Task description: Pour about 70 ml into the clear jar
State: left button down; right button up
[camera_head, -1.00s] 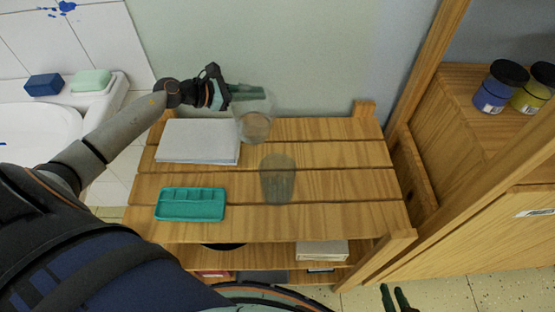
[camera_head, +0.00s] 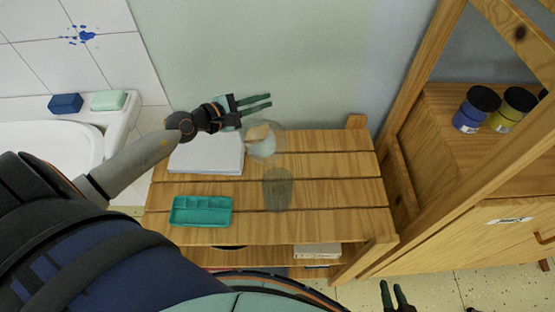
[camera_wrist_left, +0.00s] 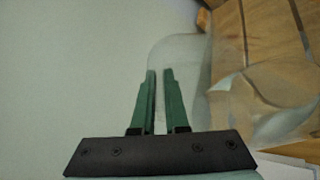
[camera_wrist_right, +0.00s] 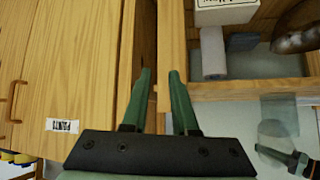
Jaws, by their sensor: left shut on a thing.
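A clear jug (camera_head: 262,145) is held over the back of the slatted wooden table, looking tilted, with a pale, watery surface inside. My left gripper (camera_head: 270,102) is shut at its back side. In the left wrist view the jug (camera_wrist_left: 262,115) lies right of the close-set fingers (camera_wrist_left: 160,75); its see-through handle is hard to make out. The clear jar (camera_head: 277,189), greyish and see-through, stands upright on the table, in front of the jug and apart from it. No liquid can be made out in it. My right gripper (camera_wrist_right: 160,80) is open and empty, low beside the table.
White paper (camera_head: 207,153) and a teal tray (camera_head: 202,211) lie on the table's left side. A wooden cabinet (camera_head: 480,230) with paint jars (camera_head: 476,110) stands at right. The wall is close behind the jug. The table right of the jar is clear.

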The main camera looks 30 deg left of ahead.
pick_arm(q)
jog(key=shift+s+d+r+p, duration=0.15)
jog(key=shift+r+p, duration=0.15)
jog(key=shift+r, duration=0.3)
jog(key=shift+s+d+r+m+t+p, duration=0.1)
jog(key=shift+d+r+m+t+p, duration=0.1)
jog(key=shift+r+m+t+p, duration=0.25)
jog(key=shift+r, duration=0.1)
pick_arm(e)
jog(key=shift+s+d+r, duration=0.25)
jog(key=shift+s+d, duration=0.3)
jog(key=shift+d, duration=0.05)
pick_arm(q)
jog(key=shift+s+d+r+m, duration=0.1)
jog(key=shift+d+r+m, duration=0.05)
jog(key=shift+r+m, duration=0.1)
pick_arm(e)
jog(key=shift+w+r, duration=0.1)
jog(key=shift+r, duration=0.2)
pick_arm(q)
jog(key=shift+s+d+r+p, duration=0.1)
jog(key=shift+r+p, duration=0.1)
jog(key=shift+p, duration=0.15)
jog(key=shift+s+d+r+m+y, duration=0.1)
jog(key=shift+r+m+y, duration=0.05)
jog(key=shift+m+y, duration=0.15)
pick_arm(e)
jog(key=shift+r, duration=0.25)
